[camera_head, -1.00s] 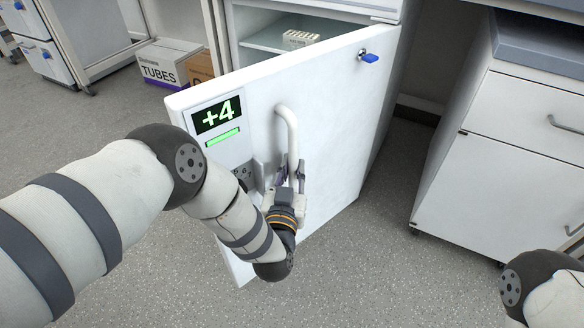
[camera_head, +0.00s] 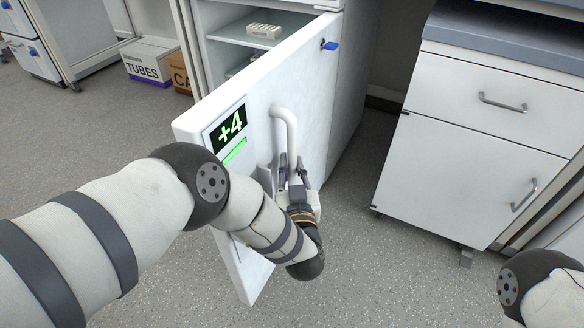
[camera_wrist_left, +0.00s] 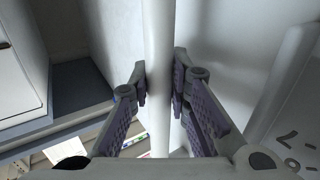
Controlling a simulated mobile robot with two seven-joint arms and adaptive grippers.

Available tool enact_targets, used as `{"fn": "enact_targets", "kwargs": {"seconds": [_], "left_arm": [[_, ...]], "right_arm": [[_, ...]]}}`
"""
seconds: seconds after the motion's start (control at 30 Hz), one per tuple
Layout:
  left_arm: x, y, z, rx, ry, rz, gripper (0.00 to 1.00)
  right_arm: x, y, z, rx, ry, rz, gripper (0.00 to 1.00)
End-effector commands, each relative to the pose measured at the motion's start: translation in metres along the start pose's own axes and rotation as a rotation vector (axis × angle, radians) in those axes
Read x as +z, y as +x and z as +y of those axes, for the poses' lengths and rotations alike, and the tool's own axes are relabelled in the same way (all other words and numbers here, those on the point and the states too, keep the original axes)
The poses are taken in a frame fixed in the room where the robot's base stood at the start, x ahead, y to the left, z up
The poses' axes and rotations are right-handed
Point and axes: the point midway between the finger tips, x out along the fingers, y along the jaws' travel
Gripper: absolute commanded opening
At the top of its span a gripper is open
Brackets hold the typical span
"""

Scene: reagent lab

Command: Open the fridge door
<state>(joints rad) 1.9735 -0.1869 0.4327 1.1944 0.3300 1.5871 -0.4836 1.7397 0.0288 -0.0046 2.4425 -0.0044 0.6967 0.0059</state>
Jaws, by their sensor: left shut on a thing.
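The white fridge door (camera_head: 262,110) stands swung open in the head view, with a green "+4" display and a blue key in its lock. Its white vertical handle (camera_head: 291,135) is near the display. My left gripper (camera_head: 292,172) is shut on the lower part of the handle. In the left wrist view the handle (camera_wrist_left: 158,60) runs upright between the two purple-padded fingers of my left gripper (camera_wrist_left: 160,88). My right gripper is out of view; only part of my right arm shows at the lower right.
The fridge interior (camera_head: 225,55) shows a shelf with a white rack (camera_head: 263,31). A white drawer cabinet (camera_head: 470,140) stands to the right. Cardboard boxes (camera_head: 150,62) sit on the floor at the back left. Speckled floor (camera_head: 370,270) is clear in front.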

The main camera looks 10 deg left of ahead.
Motion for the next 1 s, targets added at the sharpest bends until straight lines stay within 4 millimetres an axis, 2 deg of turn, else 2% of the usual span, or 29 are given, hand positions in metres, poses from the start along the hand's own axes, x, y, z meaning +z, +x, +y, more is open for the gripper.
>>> {"fn": "enact_targets", "kwargs": {"seconds": [0.63, 0.67, 0.73, 1.0], "left_arm": [[-0.0009, 0.0018, -0.0001, -0.025, -0.001, 0.003, 0.0], [-0.0009, 0.0018, -0.0001, -0.025, -0.001, 0.003, 0.24], [-0.0009, 0.0018, -0.0001, -0.025, -0.001, 0.002, 0.38], [-0.0005, 0.0013, 0.0001, -0.024, 0.0, 0.001, 0.38]], "right_arm": [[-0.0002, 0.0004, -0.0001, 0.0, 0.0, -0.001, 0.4], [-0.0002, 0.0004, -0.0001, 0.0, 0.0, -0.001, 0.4], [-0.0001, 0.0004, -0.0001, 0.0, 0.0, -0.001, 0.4], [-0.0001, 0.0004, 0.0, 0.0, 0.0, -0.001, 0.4]]}}
